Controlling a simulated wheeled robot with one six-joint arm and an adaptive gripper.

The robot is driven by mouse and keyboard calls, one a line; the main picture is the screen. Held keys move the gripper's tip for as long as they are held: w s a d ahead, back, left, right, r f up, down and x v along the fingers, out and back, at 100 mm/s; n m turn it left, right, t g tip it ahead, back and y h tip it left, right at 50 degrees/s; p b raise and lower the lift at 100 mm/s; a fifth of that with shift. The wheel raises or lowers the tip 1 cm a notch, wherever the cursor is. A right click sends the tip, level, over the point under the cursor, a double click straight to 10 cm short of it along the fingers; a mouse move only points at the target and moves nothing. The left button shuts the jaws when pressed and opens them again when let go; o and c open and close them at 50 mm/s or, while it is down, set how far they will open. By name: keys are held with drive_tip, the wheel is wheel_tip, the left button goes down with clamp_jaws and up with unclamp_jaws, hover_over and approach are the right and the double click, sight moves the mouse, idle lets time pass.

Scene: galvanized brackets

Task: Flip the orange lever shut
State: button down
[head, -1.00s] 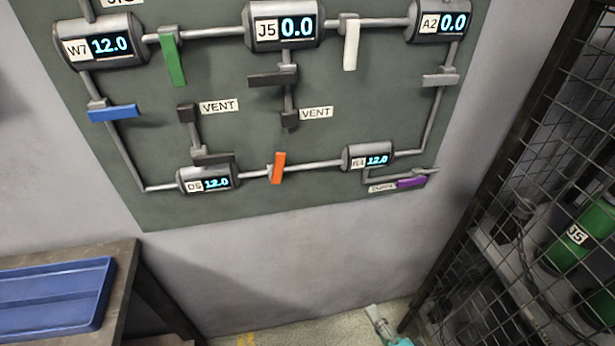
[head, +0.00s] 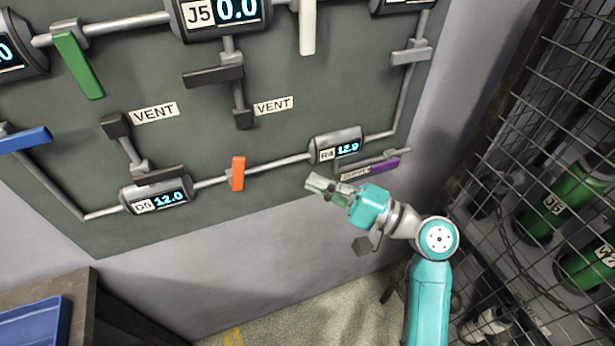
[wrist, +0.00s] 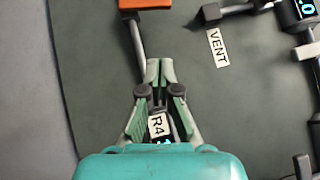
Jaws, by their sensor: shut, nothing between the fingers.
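The orange lever (head: 237,173) sits on the low pipe between the D5 gauge (head: 157,195) and the R4 gauge (head: 336,148). It stands roughly upright, across the pipe. In the wrist view the orange lever (wrist: 145,4) shows at the top edge, partly cut off, beyond my fingertips. My gripper (head: 312,182) is right of the lever and below the R4 gauge, apart from the lever. In the wrist view my gripper (wrist: 160,70) is shut and empty, its fingertips together, with the R4 label (wrist: 157,125) seen between the finger linkages.
Other levers are on the panel: green (head: 78,65), blue (head: 24,139), purple (head: 385,165), white (head: 307,25) and several dark or grey ones. A wire cage with green cylinders (head: 553,203) stands at right. A blue tray (head: 38,325) is at lower left.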

sight(244, 163)
drive_tip(key=shift+w+a+r, duration=0.35)
drive_tip(key=shift+w+a, duration=0.1)
drive_tip(key=shift+a, duration=1.3)
drive_tip(key=shift+w+a+r, duration=0.4)
drive_tip(key=shift+w+a, duration=0.1)
drive_tip(key=shift+a, duration=1.3)
drive_tip(key=shift+w+a+r, duration=0.35)
drive_tip(key=shift+w+a, duration=0.1)
drive_tip(key=shift+a, duration=1.3)
drive_tip(key=shift+s+a+r+n+g+h, duration=0.1)
drive_tip(key=shift+a+r+n+g+h, duration=0.25)
drive_tip(key=shift+n, duration=0.25)
drive_tip(key=shift+a+r, duration=0.2)
drive_tip(key=shift+s, duration=0.1)
